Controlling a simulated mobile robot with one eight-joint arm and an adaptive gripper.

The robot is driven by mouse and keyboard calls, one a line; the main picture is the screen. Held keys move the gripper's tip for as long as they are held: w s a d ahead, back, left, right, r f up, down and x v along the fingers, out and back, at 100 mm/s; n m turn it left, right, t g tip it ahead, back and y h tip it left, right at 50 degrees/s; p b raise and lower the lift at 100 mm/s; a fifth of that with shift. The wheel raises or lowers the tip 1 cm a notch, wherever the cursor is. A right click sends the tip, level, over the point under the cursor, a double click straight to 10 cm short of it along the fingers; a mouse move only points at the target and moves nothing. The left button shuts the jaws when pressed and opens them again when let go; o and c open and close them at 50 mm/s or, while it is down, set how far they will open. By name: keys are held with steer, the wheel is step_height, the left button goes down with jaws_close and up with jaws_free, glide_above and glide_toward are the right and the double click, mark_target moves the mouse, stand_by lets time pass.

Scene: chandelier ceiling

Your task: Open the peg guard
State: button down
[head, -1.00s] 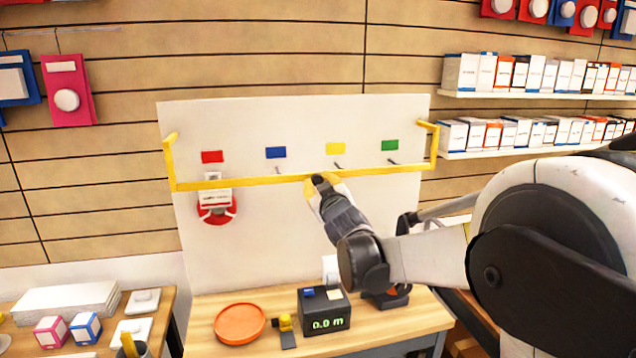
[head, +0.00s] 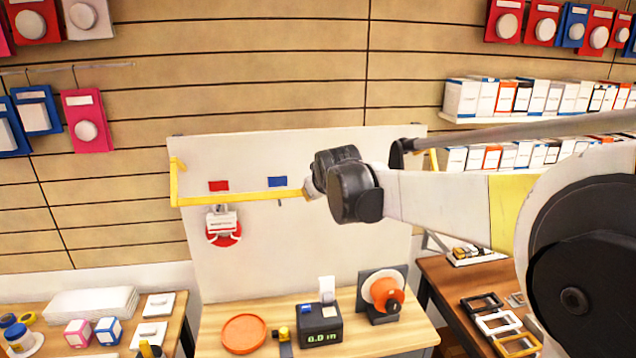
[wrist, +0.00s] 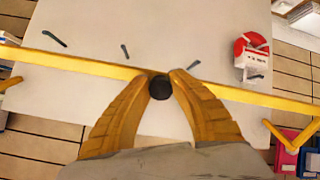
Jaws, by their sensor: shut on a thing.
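The peg guard (head: 245,198) is a yellow bar across the white pegboard (head: 260,270), with a bent arm at its left end; my arm hides much of its right side in the head view. It also crosses the wrist view (wrist: 75,62). My gripper (head: 309,188) is at the middle of the bar. In the wrist view my gripper's yellow fingers (wrist: 160,82) are closed around a dark round knob (wrist: 159,88) on the bar. Red (head: 219,185) and blue (head: 278,181) labels show above the bar. A red-and-white item (wrist: 252,58) hangs from a peg.
Below the board a table (head: 215,343) holds an orange dish (head: 244,333), a black display box (head: 320,322) and an orange-and-grey device (head: 383,296). Side tables hold small goods. Boxed shelves (head: 530,98) are at the right. The space before the board is mostly clear.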

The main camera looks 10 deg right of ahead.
steer(key=r+g+p, duration=0.2)
steer(key=r+p, duration=0.1)
steer(key=w+r+g+p, duration=0.1)
steer(key=r+g+p, duration=0.1)
steer(key=r+p, duration=0.2)
steer(key=r+g+p, duration=0.2)
steer(key=r+p, duration=0.1)
steer(key=p, duration=0.1)
steer(key=shift+w+r+g, duration=0.3)
steer(key=shift+w+g, duration=0.1)
steer(key=shift+w+r+g+p, duration=0.15)
steer(key=shift+w+r+p, duration=0.35)
steer(key=shift+p, duration=0.3)
steer(key=shift+w+r+g+p, duration=0.15)
steer(key=shift+w+r+p, duration=0.1)
steer(key=shift+r+p, duration=0.4)
steer(key=shift+f, duration=0.1)
steer(key=c, duration=1.2)
jaws_free()
steer(key=shift+w, duration=0.1)
steer(key=shift+o, duration=0.2)
steer(key=v, duration=1.2)
steer(key=shift+f, duration=0.1)
